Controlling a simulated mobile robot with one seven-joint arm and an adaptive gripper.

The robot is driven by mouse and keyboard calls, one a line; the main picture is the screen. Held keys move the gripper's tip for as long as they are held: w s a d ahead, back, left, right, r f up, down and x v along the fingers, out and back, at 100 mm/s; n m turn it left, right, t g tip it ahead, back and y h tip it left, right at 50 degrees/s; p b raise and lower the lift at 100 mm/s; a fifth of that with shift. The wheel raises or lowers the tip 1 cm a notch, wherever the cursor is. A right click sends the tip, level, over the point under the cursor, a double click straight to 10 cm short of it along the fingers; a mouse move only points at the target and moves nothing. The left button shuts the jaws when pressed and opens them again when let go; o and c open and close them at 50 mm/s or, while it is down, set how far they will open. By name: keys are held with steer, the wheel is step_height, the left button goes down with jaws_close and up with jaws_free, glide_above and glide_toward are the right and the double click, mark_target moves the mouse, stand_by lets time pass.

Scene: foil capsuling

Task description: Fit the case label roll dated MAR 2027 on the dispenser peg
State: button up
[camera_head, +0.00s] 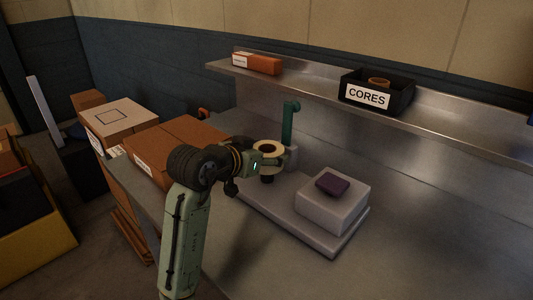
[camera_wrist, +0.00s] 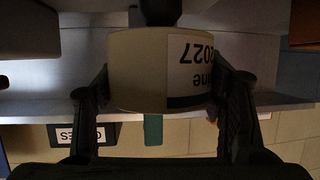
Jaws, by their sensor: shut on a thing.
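The cream label roll (camera_head: 268,148) is held upright-axis in my gripper (camera_head: 270,154), above the grey dispenser base (camera_head: 290,213). In the wrist view the roll (camera_wrist: 150,70) sits between my two fingers (camera_wrist: 162,105); its label is upside down and shows "2027", with the rest of the print partly cut off. A dark round post (camera_head: 267,179) shows directly under the roll; its dark end also shows at the top of the wrist view (camera_wrist: 160,12). I cannot tell whether roll and post touch, or whether the post enters the core.
A green post (camera_head: 290,122) stands just behind the roll. A pale block (camera_head: 333,205) with a purple item (camera_head: 332,184) is on the base's right. Brown cartons (camera_head: 150,160) lie left. The shelf (camera_head: 310,82) holds an orange box (camera_head: 262,64) and a black CORES bin (camera_head: 397,102).

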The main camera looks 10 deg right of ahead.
steer(key=shift+s+f+b, duration=0.15)
steer(key=shift+f+b, duration=0.7)
steer(key=shift+f, duration=0.35)
steer(key=shift+s+f, duration=0.1)
steer(key=shift+f, duration=0.25)
steer(key=shift+d, duration=0.1)
steer(key=shift+r, duration=0.2)
steer(key=shift+r+p, duration=0.35)
